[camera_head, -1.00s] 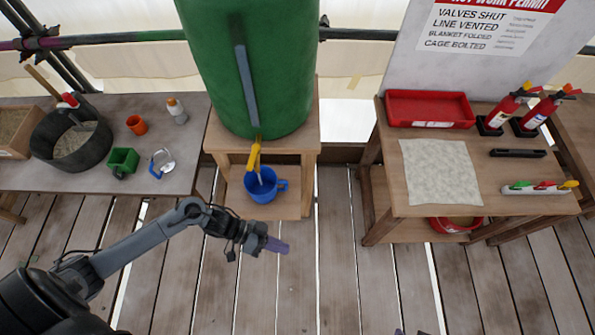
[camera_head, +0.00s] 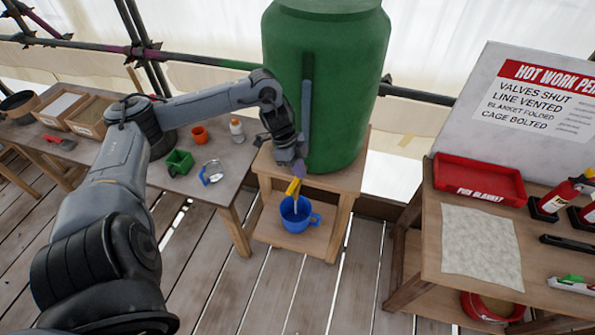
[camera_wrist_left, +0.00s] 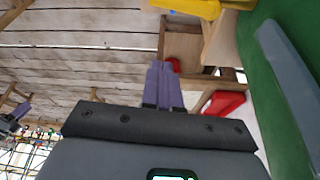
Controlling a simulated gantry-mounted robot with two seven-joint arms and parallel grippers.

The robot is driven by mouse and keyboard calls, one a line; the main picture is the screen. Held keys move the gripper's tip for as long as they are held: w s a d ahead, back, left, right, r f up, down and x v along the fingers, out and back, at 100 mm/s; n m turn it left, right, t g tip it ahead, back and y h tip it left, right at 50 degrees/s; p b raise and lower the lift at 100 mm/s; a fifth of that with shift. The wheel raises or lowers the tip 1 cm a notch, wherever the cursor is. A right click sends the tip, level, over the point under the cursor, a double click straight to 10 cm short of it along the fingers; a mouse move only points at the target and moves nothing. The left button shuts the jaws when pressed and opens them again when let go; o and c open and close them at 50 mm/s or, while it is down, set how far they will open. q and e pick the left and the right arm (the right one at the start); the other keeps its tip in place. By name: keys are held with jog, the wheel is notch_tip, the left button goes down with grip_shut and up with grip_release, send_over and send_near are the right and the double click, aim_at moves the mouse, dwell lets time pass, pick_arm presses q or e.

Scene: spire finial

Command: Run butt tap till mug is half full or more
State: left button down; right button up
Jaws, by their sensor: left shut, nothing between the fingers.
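The green butt (camera_head: 340,95) stands on a wooden stand. Its yellow tap (camera_head: 293,187) is at the front and also shows at the top of the left wrist view (camera_wrist_left: 190,8). A thin pale stream (camera_head: 296,206) runs from the tap down into the blue mug (camera_head: 298,221) on the lower shelf. The water level in the mug is not clear. My left gripper (camera_head: 299,170) has purple fingers, shut and empty, just above the tap beside the butt; whether they touch the tap is unclear. My right gripper (camera_wrist_left: 19,108) seems to show small at the left edge of the left wrist view.
A left table holds a green box (camera_head: 179,163), an orange cup (camera_head: 199,135) and a white bottle (camera_head: 236,130). The right table carries a red tray (camera_head: 478,181), a pale cloth (camera_head: 481,243) and extinguishers (camera_head: 556,198). The floor before the stand is clear.

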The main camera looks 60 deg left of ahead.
aim_at(295, 184)
pick_arm(q)
jog(key=x, duration=0.8)
jog(key=shift+s+a+f+p, duration=0.15)
jog(key=shift+s+a+p, duration=0.05)
jog(key=shift+s+a, duration=0.5)
jog(key=shift+s+a+f+p, duration=0.2)
jog(key=shift+s+a, duration=0.3)
jog(key=shift+a, duration=0.35)
